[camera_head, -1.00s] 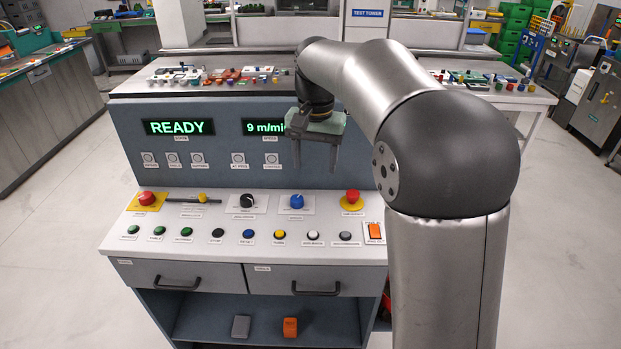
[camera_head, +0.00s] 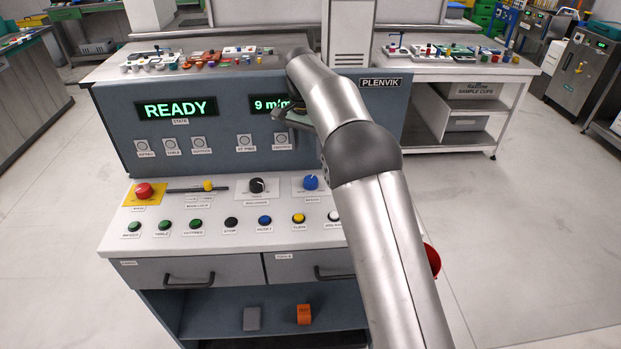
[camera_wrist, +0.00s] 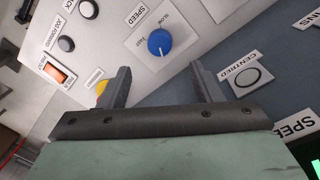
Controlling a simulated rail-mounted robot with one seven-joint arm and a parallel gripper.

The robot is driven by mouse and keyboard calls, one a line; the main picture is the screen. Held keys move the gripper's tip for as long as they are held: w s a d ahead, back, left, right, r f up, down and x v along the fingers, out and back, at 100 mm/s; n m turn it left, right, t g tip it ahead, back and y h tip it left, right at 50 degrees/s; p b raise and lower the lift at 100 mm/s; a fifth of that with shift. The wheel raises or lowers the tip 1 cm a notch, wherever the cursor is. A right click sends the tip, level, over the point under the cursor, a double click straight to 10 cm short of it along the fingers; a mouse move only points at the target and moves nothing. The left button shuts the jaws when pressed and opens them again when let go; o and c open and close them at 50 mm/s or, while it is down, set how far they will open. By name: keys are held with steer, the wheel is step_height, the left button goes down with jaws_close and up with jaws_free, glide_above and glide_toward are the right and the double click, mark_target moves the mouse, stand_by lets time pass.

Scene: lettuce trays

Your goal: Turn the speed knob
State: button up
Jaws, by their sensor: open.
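The blue speed knob (camera_wrist: 159,42) sits on a white plate labelled SPEED, SLOW and FAST in the wrist view. A small pale mark shows on its lower edge. In the head view the blue knob (camera_head: 310,183) stands on the sloped panel, just left of my arm. My gripper (camera_wrist: 160,68) is open and empty, with its two dark fingers either side of the knob's line and the knob beyond the tips in the picture. No contact with the knob shows.
A black knob (camera_head: 257,186), a slider with a yellow grip (camera_head: 208,185) and a red button (camera_head: 144,190) stand left of the blue knob. A row of coloured buttons runs in front. An orange switch (camera_wrist: 54,74) and a CENTRED lamp (camera_wrist: 247,77) flank it in the wrist view.

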mark_target(310, 179)
steer(key=f, duration=1)
steer(key=shift+s+d, duration=0.15)
steer(key=shift+d, duration=0.15)
steer(key=c, duration=1)
